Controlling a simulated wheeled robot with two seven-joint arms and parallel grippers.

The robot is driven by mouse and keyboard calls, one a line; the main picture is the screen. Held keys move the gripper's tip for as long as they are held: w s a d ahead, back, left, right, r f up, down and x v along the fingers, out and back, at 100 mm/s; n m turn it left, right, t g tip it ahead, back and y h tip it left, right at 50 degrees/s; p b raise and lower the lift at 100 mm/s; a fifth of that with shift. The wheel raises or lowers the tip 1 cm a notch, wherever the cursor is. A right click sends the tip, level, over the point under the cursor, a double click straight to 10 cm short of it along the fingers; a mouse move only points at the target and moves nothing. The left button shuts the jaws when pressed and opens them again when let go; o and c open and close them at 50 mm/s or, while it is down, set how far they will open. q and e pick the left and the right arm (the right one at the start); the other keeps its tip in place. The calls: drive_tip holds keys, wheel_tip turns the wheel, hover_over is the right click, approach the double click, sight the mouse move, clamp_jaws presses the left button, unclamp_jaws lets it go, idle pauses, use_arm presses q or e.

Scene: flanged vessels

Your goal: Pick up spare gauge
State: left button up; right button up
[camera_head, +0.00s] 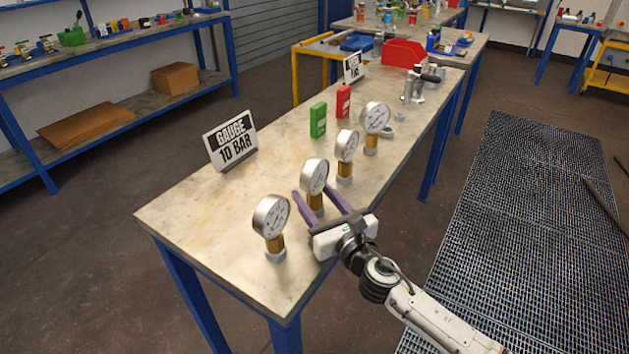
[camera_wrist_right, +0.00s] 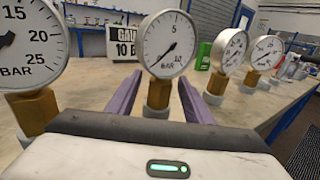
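Several round dial gauges on brass stems stand upright in a row on the bench, each on a grey foot. My right gripper (camera_head: 312,190) is open, with its two purple fingers on either side of the brass stem of the second gauge from the near end (camera_head: 314,177). In the right wrist view that gauge (camera_wrist_right: 168,44) shows a dial marked 5 and 10 BAR, and gaps remain between its stem and the fingers. The nearest gauge (camera_head: 271,216) stands to the left; its dial (camera_wrist_right: 30,45) reads up to 25 BAR. My left gripper is out of view.
Two more gauges (camera_head: 347,146) (camera_head: 376,118) stand farther along the bench (camera_head: 200,215). A "GAUGE 10 BAR" sign (camera_head: 231,141), a green box (camera_head: 318,119) and a red box (camera_head: 343,101) stand behind the row. The bench's near left part is clear.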

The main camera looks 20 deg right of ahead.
drive_tip(key=c, duration=1.1)
drive_tip(key=shift+r, duration=0.1)
